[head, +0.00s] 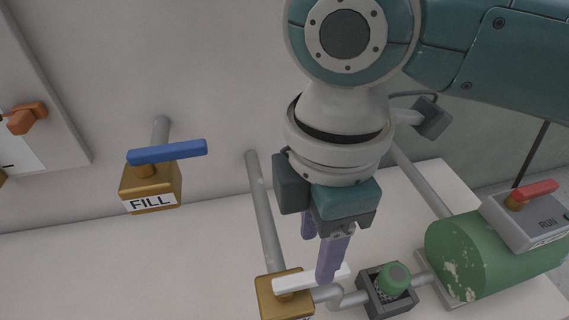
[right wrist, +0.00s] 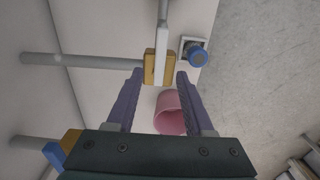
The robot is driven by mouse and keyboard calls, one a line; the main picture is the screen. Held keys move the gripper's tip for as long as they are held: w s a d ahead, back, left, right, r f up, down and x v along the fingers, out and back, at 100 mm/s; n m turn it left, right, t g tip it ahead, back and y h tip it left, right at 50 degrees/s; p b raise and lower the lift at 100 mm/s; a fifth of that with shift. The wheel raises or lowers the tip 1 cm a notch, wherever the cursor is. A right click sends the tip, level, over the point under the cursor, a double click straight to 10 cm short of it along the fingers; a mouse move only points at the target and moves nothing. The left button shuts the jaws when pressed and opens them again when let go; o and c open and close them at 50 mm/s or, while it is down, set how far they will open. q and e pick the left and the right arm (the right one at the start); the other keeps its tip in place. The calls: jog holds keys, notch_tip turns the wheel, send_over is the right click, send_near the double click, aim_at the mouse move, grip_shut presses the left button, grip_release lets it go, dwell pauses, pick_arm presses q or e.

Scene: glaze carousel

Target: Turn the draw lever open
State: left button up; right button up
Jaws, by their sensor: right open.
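A white lever (head: 297,280) sits on a brass valve block (head: 283,301) low in the head view. The block's label is cut off by the frame's bottom edge, so I cannot read whether it says DRAW. In the right wrist view the white lever (right wrist: 160,52) lies across its brass block, straight ahead of the fingertips. My right gripper (head: 323,262) is open, its purple fingers pointing down at the lever. In the right wrist view the open gripper (right wrist: 159,75) has one finger on each side of the lever's line. I cannot tell whether they touch it. My left gripper is not in view.
A blue lever (head: 167,152) tops the valve marked FILL. A green knob in a grey box (head: 390,298), a green motor (head: 465,255) and a red RUN lever (head: 532,194) stand to the right. A pink bucket (right wrist: 170,112) shows below the valve. Grey pipes run nearby.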

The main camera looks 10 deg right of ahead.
aim_at(312, 275)
notch_tip(312, 275, down, 6)
jog(key=b, duration=0.3)
jog(key=shift+f+b, duration=0.15)
jog(key=shift+b, duration=0.2)
grip_shut()
dwell(0.9)
